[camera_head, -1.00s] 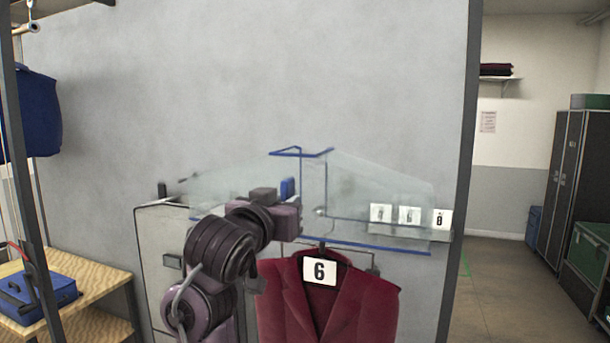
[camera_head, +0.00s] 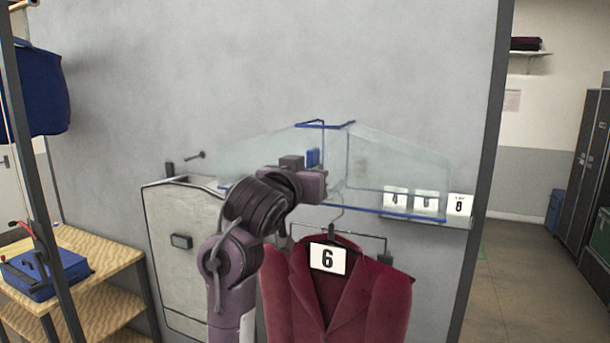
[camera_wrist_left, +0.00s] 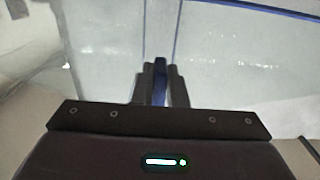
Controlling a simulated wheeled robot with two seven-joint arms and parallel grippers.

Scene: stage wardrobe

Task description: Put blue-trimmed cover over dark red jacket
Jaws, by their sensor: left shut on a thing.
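The blue-trimmed cover (camera_head: 400,165) is clear, with blue edges. It hangs in the air in front of the grey wall, above the dark red jacket (camera_head: 385,300). My left gripper (camera_head: 315,170) is shut on a blue part at the cover's left side. In the left wrist view the fingers (camera_wrist_left: 160,85) pinch a blue strip, with the clear sheet (camera_wrist_left: 230,50) beyond. The jacket hangs from a hanger and bears a white number 6 tag (camera_head: 328,258). The cover's lower blue edge is just above the jacket's shoulders, apart from them in the picture. My right gripper is not in view.
White number cards (camera_head: 425,203) stand on a small ledge behind the cover's right end. A pale cabinet (camera_head: 180,250) stands left of the jacket. A wooden shelf unit (camera_head: 110,250) with a blue case (camera_head: 45,275) is at left. Open floor shows at right.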

